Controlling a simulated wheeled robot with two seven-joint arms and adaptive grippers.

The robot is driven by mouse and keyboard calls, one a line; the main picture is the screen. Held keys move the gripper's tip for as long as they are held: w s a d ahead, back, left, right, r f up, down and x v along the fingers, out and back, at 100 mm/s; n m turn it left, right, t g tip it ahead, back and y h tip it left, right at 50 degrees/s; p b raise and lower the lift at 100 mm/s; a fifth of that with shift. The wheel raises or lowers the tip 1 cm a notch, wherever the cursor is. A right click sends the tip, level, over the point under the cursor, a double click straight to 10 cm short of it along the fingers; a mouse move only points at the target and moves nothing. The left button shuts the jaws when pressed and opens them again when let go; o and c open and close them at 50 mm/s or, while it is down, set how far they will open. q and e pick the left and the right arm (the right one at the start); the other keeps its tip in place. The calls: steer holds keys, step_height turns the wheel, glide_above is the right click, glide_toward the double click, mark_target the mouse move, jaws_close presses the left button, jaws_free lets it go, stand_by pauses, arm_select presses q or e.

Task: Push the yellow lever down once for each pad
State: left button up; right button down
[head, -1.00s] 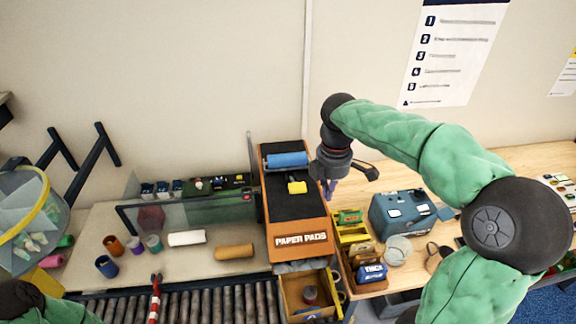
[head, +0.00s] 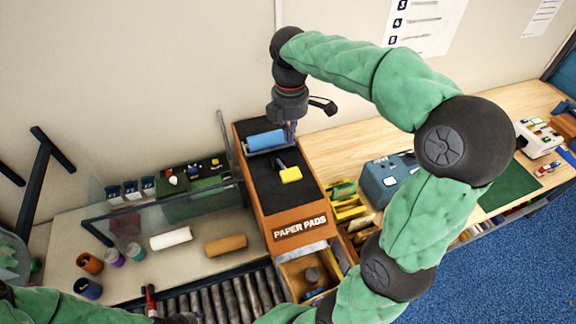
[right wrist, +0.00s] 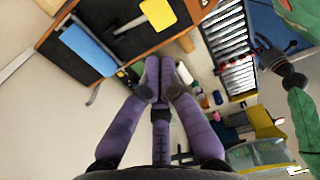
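The orange paper pads dispenser (head: 303,233) has a black top and a blue roll (head: 266,140) at its back end. The yellow lever (head: 290,175) has a dark stem and lies over the black top; it also shows in the right wrist view (right wrist: 158,13). My right gripper (head: 291,133) hangs beside the blue roll, behind the lever and apart from it. Its purple fingers (right wrist: 166,78) are drawn together with nothing between them. My left gripper (right wrist: 266,54) shows small in the right wrist view near the rollers; its finger state is unclear. No separate pad can be made out.
An open wooden bin (head: 296,277) sits at the dispenser's front. A roller conveyor (head: 225,298) runs along the front. A glass panel (head: 160,205), a white roll (head: 171,238) and a tan roll (head: 226,244) are to the left. A blue machine (head: 382,181) stands right.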

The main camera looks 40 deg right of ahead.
mark_target(289, 174)
arm_select(q)
steer(key=shift+r, duration=0.1)
arm_select(e)
step_height(289, 174, down, 14)
stand_by(0.5)
